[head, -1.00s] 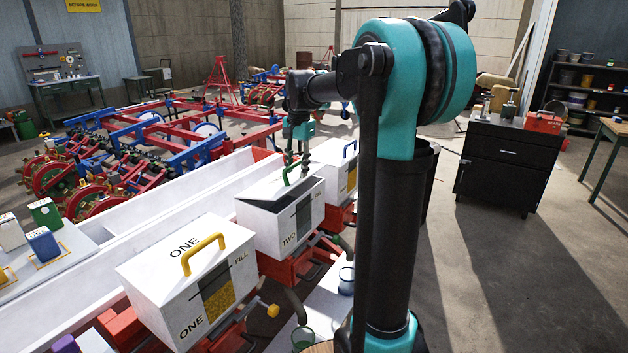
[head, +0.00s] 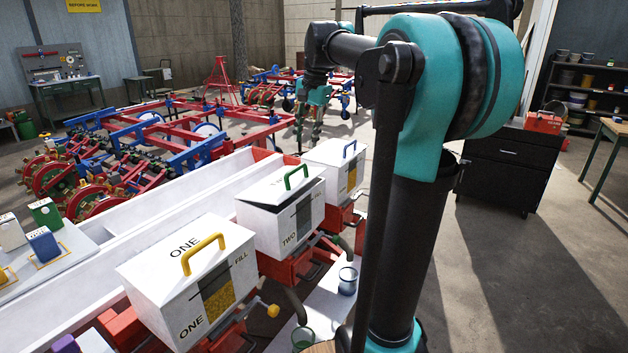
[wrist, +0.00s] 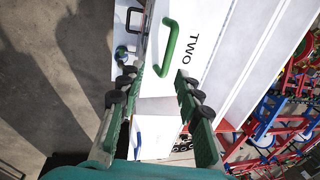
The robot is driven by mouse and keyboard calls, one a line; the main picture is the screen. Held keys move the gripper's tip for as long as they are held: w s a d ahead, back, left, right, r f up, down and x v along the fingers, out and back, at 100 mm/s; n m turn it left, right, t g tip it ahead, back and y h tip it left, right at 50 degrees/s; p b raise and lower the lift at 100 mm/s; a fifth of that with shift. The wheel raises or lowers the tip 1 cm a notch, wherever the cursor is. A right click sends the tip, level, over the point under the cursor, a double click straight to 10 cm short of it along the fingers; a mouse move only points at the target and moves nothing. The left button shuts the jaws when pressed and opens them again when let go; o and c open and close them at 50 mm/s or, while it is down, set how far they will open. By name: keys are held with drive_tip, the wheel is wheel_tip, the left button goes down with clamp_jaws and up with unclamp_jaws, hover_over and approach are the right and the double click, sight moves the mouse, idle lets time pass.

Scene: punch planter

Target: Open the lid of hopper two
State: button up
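Hopper two (head: 262,225) is a white box marked TWO, in the middle of a row of hoppers. Its white lid (head: 270,190) carries a green handle (head: 296,176). My gripper (head: 307,148) is raised up and behind the hopper, apart from the handle. In the wrist view its two fingers (wrist: 155,85) are spread and empty. The green handle (wrist: 168,48) shows beyond the fingertips, beside the word TWO.
Hopper one (head: 190,270), with a yellow handle, stands nearer, and a hopper with a blue handle (head: 349,149) stands farther. A long white trough (head: 60,315) runs along the left. Red and blue planter frames (head: 190,140) lie behind. Open floor (head: 520,290) is on the right.

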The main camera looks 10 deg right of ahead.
wheel_tip(320, 180, up, 5)
drive_tip(key=s+f+n, duration=0.1)
drive_tip(key=s+f, duration=0.2)
drive_tip(key=f, duration=0.5)
drive_tip(key=s+f+n+t, duration=0.1)
drive_tip(key=s+f+n, duration=0.1)
drive_tip(key=f, duration=0.6)
drive_tip(key=shift+s+d+f+n+h, duration=0.15)
drive_tip(key=shift+s+d+n+h, duration=0.15)
drive_tip(key=shift+s+d, duration=0.15)
drive_tip(key=shift+c, duration=0.4)
drive_tip(key=shift+c, duration=1.1)
drive_tip(key=shift+w+d+r+m, duration=0.15)
drive_tip(key=shift+r+m, duration=0.1)
drive_tip(key=shift+m, duration=0.35)
drive_tip(key=shift+w+a+r+m, duration=0.1)
drive_tip(key=shift+w+r+m, duration=0.1)
drive_tip(key=shift+m, duration=0.4)
clamp_jaws()
drive_tip(key=m+t+y, duration=0.1)
drive_tip(key=m+y, duration=0.2)
drive_tip(key=m, duration=1.6)
approach(299, 181)
drive_tip(key=x, duration=0.4)
drive_tip(key=shift+s+f, duration=0.15)
drive_tip(key=shift+f, duration=0.05)
